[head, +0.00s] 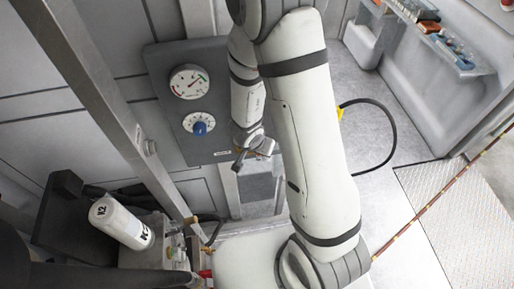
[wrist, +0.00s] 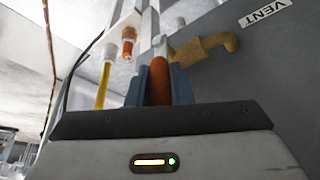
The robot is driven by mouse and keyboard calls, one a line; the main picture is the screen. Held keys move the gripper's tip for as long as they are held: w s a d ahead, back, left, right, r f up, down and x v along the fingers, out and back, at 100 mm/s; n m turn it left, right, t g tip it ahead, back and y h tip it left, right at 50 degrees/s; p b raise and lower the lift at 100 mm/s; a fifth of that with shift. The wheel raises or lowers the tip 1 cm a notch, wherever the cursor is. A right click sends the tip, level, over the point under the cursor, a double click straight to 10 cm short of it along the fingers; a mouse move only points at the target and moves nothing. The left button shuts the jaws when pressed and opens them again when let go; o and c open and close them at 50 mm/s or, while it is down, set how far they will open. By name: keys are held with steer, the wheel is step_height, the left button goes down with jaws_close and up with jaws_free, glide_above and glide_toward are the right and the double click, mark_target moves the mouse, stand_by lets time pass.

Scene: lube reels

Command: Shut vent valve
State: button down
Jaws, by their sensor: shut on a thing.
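The vent valve shows in the wrist view as a brass body (wrist: 208,46) on the grey panel, below a white VENT label (wrist: 266,12). An orange-brown handle (wrist: 159,82) stands in front of it, between the two blue fingers of my gripper (wrist: 158,88). The fingers are closed on the handle from both sides. The handle's lower end is hidden by my gripper's body. In the head view my gripper (head: 257,148) is at the lower right edge of the panel, beside a small label (head: 222,153). The valve is hard to make out there.
The grey panel (head: 206,135) carries a round gauge (head: 189,82) and a blue-knobbed dial (head: 199,124). A metal post (head: 105,100) crosses at left, above a white cylinder (head: 122,222). A yellow tube (wrist: 104,84) and orange part (wrist: 128,40) are left of my fingers.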

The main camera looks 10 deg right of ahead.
steer(key=shift+w+r, duration=0.2)
steer(key=shift+w, duration=0.05)
steer(key=c, duration=1.6)
jaws_free()
steer(key=shift+a, duration=0.1)
steer(key=o, duration=0.3)
steer(key=shift+s+f, duration=0.1)
steer(key=shift+s, duration=0.05)
steer(key=v, duration=0.7)
steer(key=shift+r+p, duration=0.35)
steer(key=shift+s, duration=0.1)
